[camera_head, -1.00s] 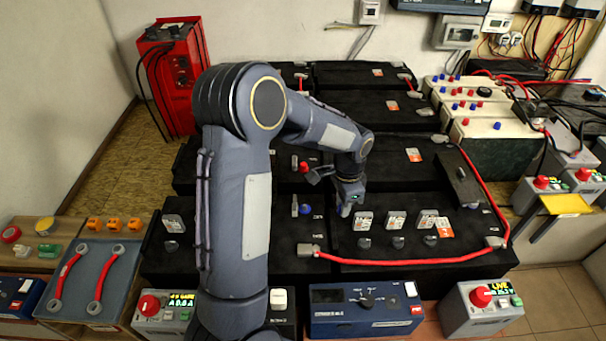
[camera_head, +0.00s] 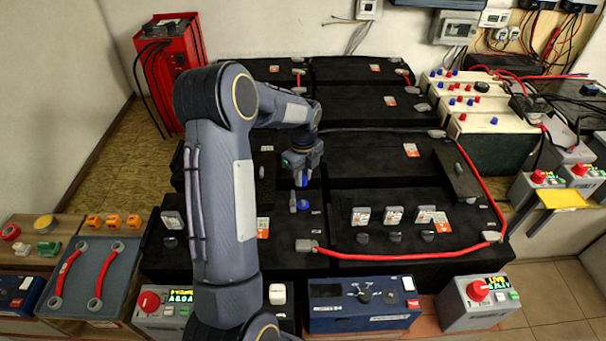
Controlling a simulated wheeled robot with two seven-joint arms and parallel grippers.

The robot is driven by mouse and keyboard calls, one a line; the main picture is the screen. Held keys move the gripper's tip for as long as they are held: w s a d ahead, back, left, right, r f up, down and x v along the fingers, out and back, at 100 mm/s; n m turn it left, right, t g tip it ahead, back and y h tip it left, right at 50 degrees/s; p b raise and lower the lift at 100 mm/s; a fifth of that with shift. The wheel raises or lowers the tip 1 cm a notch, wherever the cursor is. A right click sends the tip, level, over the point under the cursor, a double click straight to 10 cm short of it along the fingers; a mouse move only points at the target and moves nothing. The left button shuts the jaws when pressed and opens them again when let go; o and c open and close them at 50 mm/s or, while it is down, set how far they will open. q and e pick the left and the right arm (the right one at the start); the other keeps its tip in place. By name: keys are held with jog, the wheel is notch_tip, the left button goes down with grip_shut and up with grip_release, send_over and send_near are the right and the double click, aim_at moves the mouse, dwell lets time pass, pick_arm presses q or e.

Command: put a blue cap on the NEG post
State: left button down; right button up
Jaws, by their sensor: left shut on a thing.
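My left gripper (camera_head: 303,168) is shut on a small blue cap (camera_head: 303,181), which shows just below its fingertips. The gripper points down over the black battery (camera_head: 275,240). A short grey post (camera_head: 293,203) stands on that battery, with a blue piece (camera_head: 304,205) right beside it. The held cap is above and slightly right of this post and looks apart from it. I cannot read a NEG label at this size. My gripper and wrist hide the red piece and the grey post farther back. My right gripper is not in view.
A red cable (camera_head: 400,257) runs along the right battery's front edge and up its side. Grey tagged pieces (camera_head: 361,216) stand on that battery. White-topped batteries (camera_head: 490,122) with red and blue caps are at the right. Control boxes (camera_head: 362,304) line the front.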

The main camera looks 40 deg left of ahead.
pick_arm(q)
jog(key=b, duration=0.4)
send_over(303, 200)
notch_tip(303, 200, down, 5)
jog(key=shift+s+d+f, duration=0.1)
jog(key=shift+s, duration=0.05)
jog(key=shift+f+b, duration=0.5)
jog(key=shift+f, duration=0.6)
jog(key=shift+f, duration=0.4)
dwell(0.5)
jog(key=shift+s+f, duration=0.1)
jog(key=shift+f, duration=0.05)
jog(key=shift+f+b, duration=0.25)
jog(key=shift+b, duration=0.05)
dwell(0.5)
